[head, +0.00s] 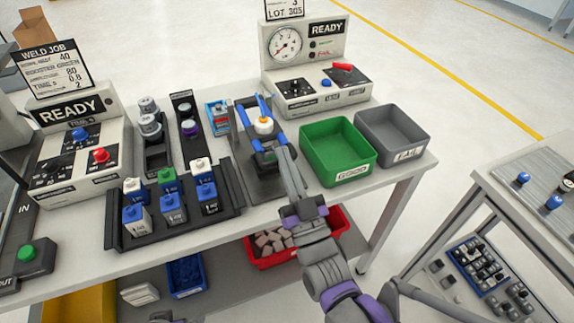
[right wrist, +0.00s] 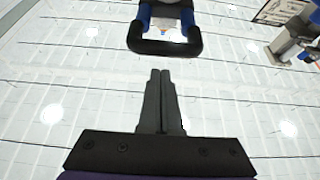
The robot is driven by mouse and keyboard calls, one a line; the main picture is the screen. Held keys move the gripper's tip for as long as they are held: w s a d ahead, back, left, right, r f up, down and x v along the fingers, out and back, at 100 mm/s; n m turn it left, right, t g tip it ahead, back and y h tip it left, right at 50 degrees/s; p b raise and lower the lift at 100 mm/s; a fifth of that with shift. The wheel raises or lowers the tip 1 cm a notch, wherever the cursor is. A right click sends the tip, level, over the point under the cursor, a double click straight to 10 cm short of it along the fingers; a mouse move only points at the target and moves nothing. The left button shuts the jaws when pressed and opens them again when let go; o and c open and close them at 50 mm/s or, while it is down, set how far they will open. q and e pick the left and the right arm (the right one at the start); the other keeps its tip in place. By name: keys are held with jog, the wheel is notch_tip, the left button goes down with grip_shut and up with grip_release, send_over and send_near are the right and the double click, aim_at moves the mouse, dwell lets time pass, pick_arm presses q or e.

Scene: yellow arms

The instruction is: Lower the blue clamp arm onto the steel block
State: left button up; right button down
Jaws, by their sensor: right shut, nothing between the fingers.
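The clamp fixture (head: 262,180) stands on a dark base in the middle of the bench. Its blue clamp arm (head: 262,106) points up, with a white and orange part between its sides. In the right wrist view, a black U-shaped bar with blue sides (right wrist: 165,46) is just beyond my fingertips, apart from them in the picture. My right gripper (head: 282,150) reaches in from the front with its fingers shut and empty; the shut fingers also show in the right wrist view (right wrist: 160,73). I cannot make out the steel block.
A green bin (head: 337,140) and a grey bin (head: 391,127) stand right of the fixture. A black rack (head: 235,208) of several small bottles is on its left. A gauge box (head: 318,95) is behind, and a READY control box (head: 75,150) is at left.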

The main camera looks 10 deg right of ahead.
pick_arm(q)
jog(key=shift+s+f+b, duration=0.25)
jog(key=shift+f+b, duration=0.55)
jog(key=shift+b, duration=0.35)
pick_arm(e)
jog(key=a+f+v, duration=0.1)
jog(key=v, duration=0.8)
jog(key=shift+w+d+f, duration=0.4)
